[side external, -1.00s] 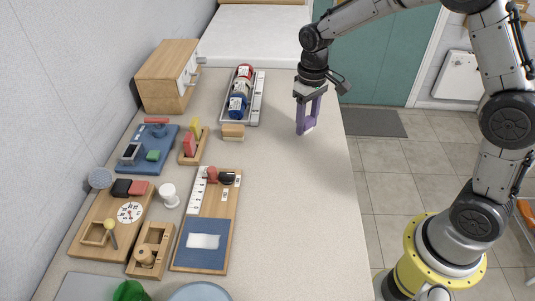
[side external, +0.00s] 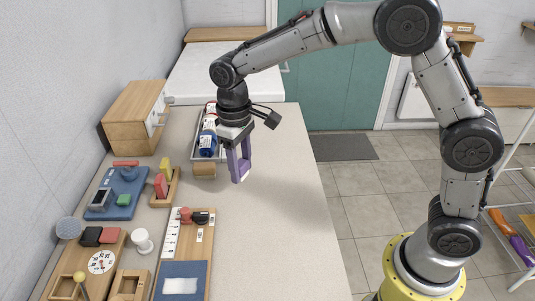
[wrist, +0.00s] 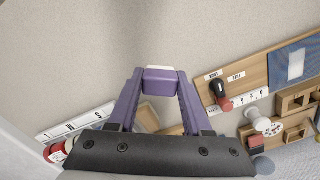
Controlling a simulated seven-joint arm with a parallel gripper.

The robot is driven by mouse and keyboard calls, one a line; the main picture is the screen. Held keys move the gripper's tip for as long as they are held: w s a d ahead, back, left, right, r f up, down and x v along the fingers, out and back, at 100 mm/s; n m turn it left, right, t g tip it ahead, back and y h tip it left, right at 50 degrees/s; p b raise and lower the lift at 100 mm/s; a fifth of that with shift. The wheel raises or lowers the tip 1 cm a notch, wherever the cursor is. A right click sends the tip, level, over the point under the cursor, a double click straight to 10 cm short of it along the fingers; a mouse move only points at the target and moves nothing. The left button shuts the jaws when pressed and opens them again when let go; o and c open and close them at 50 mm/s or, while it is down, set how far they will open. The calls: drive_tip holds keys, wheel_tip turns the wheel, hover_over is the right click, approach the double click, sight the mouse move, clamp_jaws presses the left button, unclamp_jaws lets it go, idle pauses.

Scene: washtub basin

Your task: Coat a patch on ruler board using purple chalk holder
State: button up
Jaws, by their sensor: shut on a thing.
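My gripper (side external: 239,175) is shut on the purple chalk holder and holds it above the bare table, right of the small wooden block. In the wrist view, the purple holder (wrist: 160,82) with a white end sits between my gripper's purple fingers (wrist: 158,88). The ruler board (side external: 207,257) is a wooden board at the front left, apart from my gripper. It carries a white ruler strip (side external: 172,234), red and black knobs and a blue panel (side external: 196,269) with a white patch (side external: 180,286). The panel also shows in the wrist view (wrist: 280,68).
A tray of bottles (side external: 208,130) and the wooden block (side external: 204,170) stand just left of my gripper. Left of the board are a white spool (side external: 141,240), a dial board (side external: 101,262) and a blue tray (side external: 121,193). The table's right side is clear.

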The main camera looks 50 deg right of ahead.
drive_tip(key=s+a+r+n, duration=0.2)
drive_tip(key=s+a+n, duration=0.15)
drive_tip(key=a, duration=0.85)
drive_tip(key=n, duration=0.3)
hover_over(200, 286)
drive_tip(key=shift+f, duration=2.8)
drive_tip(key=shift+w+a+f, duration=0.15)
drive_tip(key=shift+f, duration=0.25)
drive_tip(key=shift+w+a+f, duration=0.1)
drive_tip(key=shift+f, duration=0.25)
clamp_jaws()
drive_tip(key=shift+w+a, duration=1.25)
drive_tip(key=s+d, duration=0.3)
wheel_tip(200, 286, up, 8)
drive_tip(key=shift+w+a, duration=0.1)
